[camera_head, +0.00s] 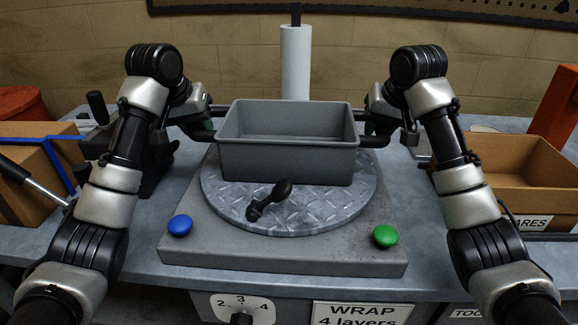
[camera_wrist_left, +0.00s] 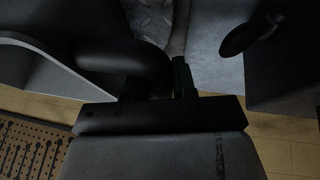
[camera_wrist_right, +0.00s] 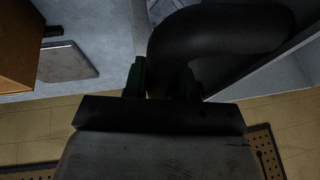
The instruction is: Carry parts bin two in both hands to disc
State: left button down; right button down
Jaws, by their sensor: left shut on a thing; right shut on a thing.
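The grey parts bin (camera_head: 285,162) is upright and looks empty. It is over the rear part of the round tread-plate disc (camera_head: 330,212); I cannot tell whether its base touches the disc. My left gripper (camera_head: 207,128) is shut on the bin's dark left handle, which shows in the left wrist view (camera_wrist_left: 120,62). My right gripper (camera_head: 372,132) is shut on the right handle, a thick dark curved bar in the right wrist view (camera_wrist_right: 225,30). The fingertips are partly hidden in the head view.
A black crank-like handle (camera_head: 268,198) lies on the disc in front of the bin. The grey base (camera_head: 290,255) carries a blue button (camera_head: 180,225) and a green button (camera_head: 386,236). A white roll (camera_head: 295,62) stands behind. Cardboard boxes (camera_head: 535,185) flank both sides.

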pick_arm(q)
jog(key=c, duration=0.9)
grip_release()
pick_arm(e)
jog(key=c, duration=0.9)
grip_release()
pick_arm(q)
jog(key=shift+r, duration=0.1)
jog(key=v, duration=1.1)
jog(key=shift+s+a+r, duration=0.2)
jog(key=shift+r, duration=0.1)
pick_arm(e)
jog(key=v, duration=1.2)
jog(key=shift+s+f, duration=0.1)
